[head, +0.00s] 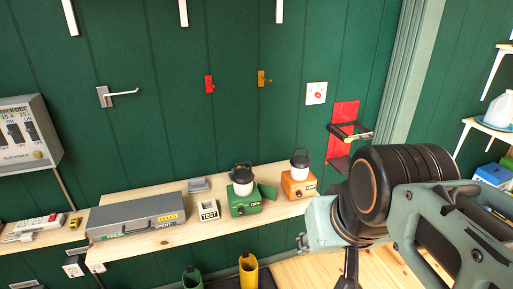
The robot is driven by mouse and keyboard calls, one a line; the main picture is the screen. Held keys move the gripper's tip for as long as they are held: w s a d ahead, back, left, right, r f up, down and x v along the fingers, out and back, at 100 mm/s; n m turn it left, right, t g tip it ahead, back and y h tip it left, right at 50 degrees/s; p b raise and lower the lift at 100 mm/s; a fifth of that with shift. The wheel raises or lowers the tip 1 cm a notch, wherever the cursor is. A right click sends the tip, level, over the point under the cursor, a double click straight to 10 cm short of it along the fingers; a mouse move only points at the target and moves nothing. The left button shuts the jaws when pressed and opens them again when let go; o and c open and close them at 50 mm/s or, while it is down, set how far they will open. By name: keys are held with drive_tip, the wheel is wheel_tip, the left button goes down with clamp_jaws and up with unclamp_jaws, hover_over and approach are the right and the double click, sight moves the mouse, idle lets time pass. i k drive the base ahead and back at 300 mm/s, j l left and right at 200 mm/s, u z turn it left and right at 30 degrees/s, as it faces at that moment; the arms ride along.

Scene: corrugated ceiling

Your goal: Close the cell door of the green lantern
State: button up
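The green lantern (243,205) stands on the wooden shelf, with a white globe and a dark cap and handle on top. Its cell door (267,192) looks like a green flap standing out from the right side of the green base, so the door appears open. My arm fills the lower right of the head view, to the right of the lantern and apart from it. A dark part under my wrist, at the bottom edge, may belong to my gripper. Its fingertips are hidden or out of frame, and whether they are open or shut does not show.
An orange lantern (299,185) stands close on the right of the green one. A white TEST block (208,211) and a grey case (137,217) stand to the left on the shelf (180,240). Green and yellow tubes (248,271) stand below. A red panel with black bands is on the wall.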

sight(268, 191)
drive_tip(key=k, duration=0.65)
drive_tip(key=k+j+u, duration=0.15)
drive_tip(key=k+u, duration=0.3)
drive_tip(key=k, duration=0.15)
drive_tip(key=l+u, duration=0.1)
drive_tip(key=u, duration=2.4)
drive_tip(key=k+l, duration=0.1)
drive_tip(key=l, duration=0.35)
drive_tip(key=k+l, duration=0.1)
drive_tip(key=l, duration=0.35)
drive_tip(key=k+l, duration=0.1)
drive_tip(key=l, duration=0.35)
drive_tip(key=k+l, duration=0.15)
drive_tip(key=l, duration=0.35)
drive_tip(key=k+l, duration=0.1)
drive_tip(key=l, duration=0.35)
drive_tip(key=k+l, duration=0.1)
drive_tip(key=l, duration=0.35)
drive_tip(key=k+l, duration=0.1)
drive_tip(key=l, duration=0.35)
